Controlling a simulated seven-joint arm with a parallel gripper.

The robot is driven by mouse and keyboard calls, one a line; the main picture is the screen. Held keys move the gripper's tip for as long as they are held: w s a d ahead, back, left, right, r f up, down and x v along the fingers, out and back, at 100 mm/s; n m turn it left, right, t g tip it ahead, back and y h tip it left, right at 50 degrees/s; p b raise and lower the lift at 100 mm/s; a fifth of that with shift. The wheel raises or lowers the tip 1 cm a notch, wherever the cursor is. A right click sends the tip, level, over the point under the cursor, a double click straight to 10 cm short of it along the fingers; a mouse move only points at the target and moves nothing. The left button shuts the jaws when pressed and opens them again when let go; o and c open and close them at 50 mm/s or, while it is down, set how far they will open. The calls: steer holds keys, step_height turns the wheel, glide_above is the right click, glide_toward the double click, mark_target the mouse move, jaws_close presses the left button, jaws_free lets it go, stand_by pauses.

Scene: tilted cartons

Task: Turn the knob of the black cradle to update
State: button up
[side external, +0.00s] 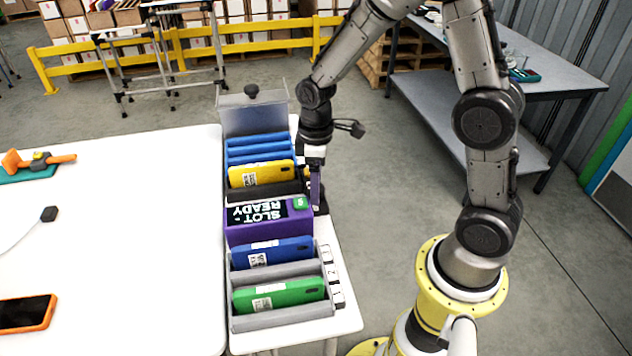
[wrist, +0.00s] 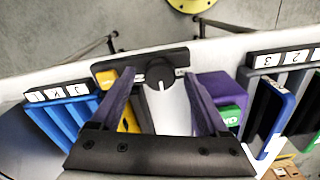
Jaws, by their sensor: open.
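The black cradle (side external: 278,190) stands in the row on the white table, behind the purple unit with the "SLOT READY" display (side external: 268,212). A yellow device (side external: 260,174) sits at the black cradle. In the wrist view, the cradle's round black knob (wrist: 160,74) is on a dark front plate (wrist: 118,64), its white pointer toward the bottom of the picture. Labels beside the knob are too small or covered to read. My gripper (wrist: 159,77) is open, one purple finger on each side of the knob, with gaps visible. In the side view, my gripper (side external: 316,188) is at the row's right edge.
Blue slots (side external: 257,148) and a grey lidded panel (side external: 252,112) stand behind. A grey rack with blue (side external: 280,252) and green (side external: 280,294) devices stands in front. An orange phone (side external: 26,313) lies left. The table's middle is clear.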

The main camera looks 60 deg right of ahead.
steer(key=shift+f, duration=0.15)
jaws_close()
stand_by(0.4)
steer(key=shift+m, duration=0.3)
steer(key=m, duration=0.4)
steer(key=shift+m, duration=2)
jaws_free()
